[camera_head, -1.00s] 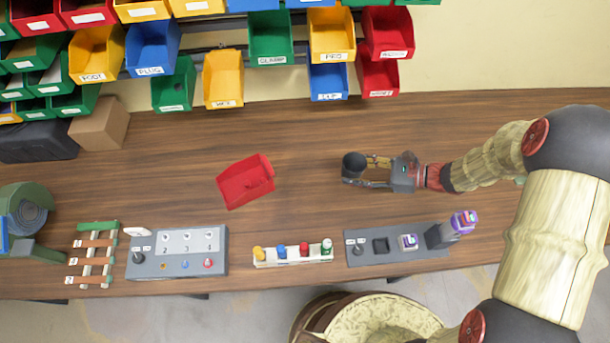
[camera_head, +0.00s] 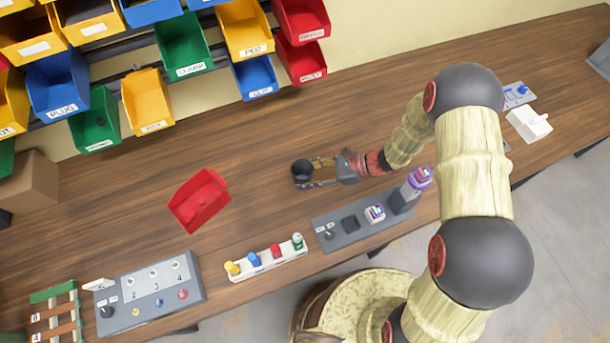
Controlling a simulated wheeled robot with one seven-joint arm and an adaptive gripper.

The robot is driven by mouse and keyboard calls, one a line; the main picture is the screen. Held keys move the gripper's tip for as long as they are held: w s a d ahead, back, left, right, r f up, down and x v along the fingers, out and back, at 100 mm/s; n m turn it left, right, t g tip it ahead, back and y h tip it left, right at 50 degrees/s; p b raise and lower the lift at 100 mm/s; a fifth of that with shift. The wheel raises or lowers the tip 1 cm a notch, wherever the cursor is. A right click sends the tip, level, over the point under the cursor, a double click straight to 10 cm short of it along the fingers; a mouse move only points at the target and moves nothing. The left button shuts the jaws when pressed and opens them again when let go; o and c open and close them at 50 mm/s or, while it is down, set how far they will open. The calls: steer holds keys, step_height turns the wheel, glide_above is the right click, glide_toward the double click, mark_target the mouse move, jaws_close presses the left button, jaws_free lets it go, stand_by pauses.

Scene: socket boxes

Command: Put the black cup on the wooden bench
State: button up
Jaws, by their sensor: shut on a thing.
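The black cup (camera_head: 302,168) is at the middle of the head view, over the wooden bench (camera_head: 275,125). My gripper (camera_head: 312,172) reaches in from the right and is shut on the cup, with one finger on each side. From this overhead angle I cannot tell whether the cup touches the bench or is held a little above it. The bench top around the cup is bare.
A red bin (camera_head: 200,200) lies left of the cup. A strip of coloured pegs (camera_head: 268,258), a grey socket panel (camera_head: 362,222) and a grey numbered box (camera_head: 150,292) line the front edge. Coloured labelled bins (camera_head: 185,45) hang behind.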

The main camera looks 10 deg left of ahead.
steer(key=shift+r, duration=0.1)
steer(key=o, duration=1)
steer(key=shift+o, duration=0.2)
steer(key=shift+d+r, duration=0.1)
steer(key=shift+d, duration=0.05)
steer(key=p+v, duration=0.1)
steer(key=v, duration=1)
steer(key=shift+w+d+p, duration=0.15)
steer(key=shift+d+p, duration=0.2)
steer(key=shift+p, duration=0.05)
